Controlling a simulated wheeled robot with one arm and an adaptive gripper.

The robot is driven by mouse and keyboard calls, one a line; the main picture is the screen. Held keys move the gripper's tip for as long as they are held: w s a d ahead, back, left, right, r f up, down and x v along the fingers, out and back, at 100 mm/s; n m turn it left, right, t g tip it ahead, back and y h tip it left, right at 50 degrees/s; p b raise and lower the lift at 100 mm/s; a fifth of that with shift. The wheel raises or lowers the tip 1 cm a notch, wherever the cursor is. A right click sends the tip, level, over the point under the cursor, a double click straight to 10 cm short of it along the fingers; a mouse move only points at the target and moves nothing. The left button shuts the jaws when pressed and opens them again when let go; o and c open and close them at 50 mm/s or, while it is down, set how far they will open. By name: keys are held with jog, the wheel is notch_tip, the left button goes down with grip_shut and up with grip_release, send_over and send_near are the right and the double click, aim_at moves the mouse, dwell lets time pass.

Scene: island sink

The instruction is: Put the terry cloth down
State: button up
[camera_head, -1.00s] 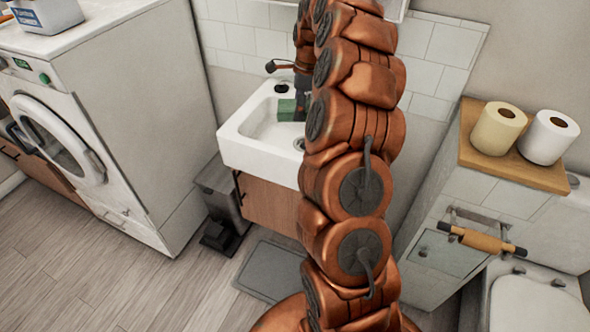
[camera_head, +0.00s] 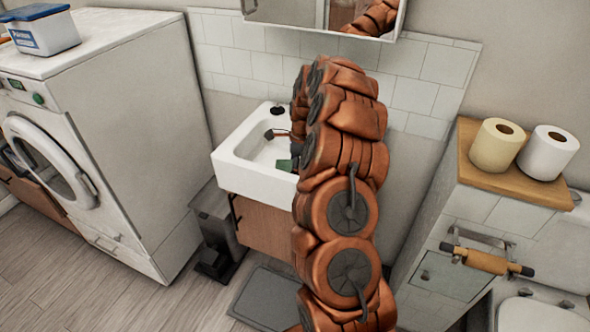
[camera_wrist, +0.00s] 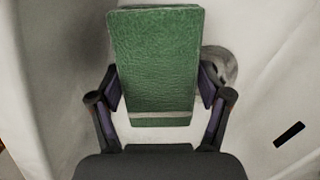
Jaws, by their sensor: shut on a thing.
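The terry cloth (camera_wrist: 153,60) is a green, folded-looking block with a pale stripe near its lower end. In the wrist view my gripper (camera_wrist: 158,90) is shut on it, with one finger at each side. In the head view a small green part of the cloth (camera_head: 285,165) shows inside the white sink (camera_head: 255,185), at the left of my arm. My arm hides most of the gripper there. Behind the cloth in the wrist view are the white basin and a round metal drain (camera_wrist: 218,66). I cannot tell whether the cloth touches the basin floor.
A washing machine (camera_head: 130,130) with a tub on top (camera_head: 42,32) stands at the left. A bin (camera_head: 215,235) is beside the sink cabinet. At the right, two paper rolls stand on a wooden-topped cabinet (camera_head: 515,180). A mirror cabinet (camera_head: 330,15) hangs above the sink.

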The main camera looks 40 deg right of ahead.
jog(key=shift+f, duration=0.9)
jog(key=shift+f, duration=0.15)
jog(key=o, duration=1)
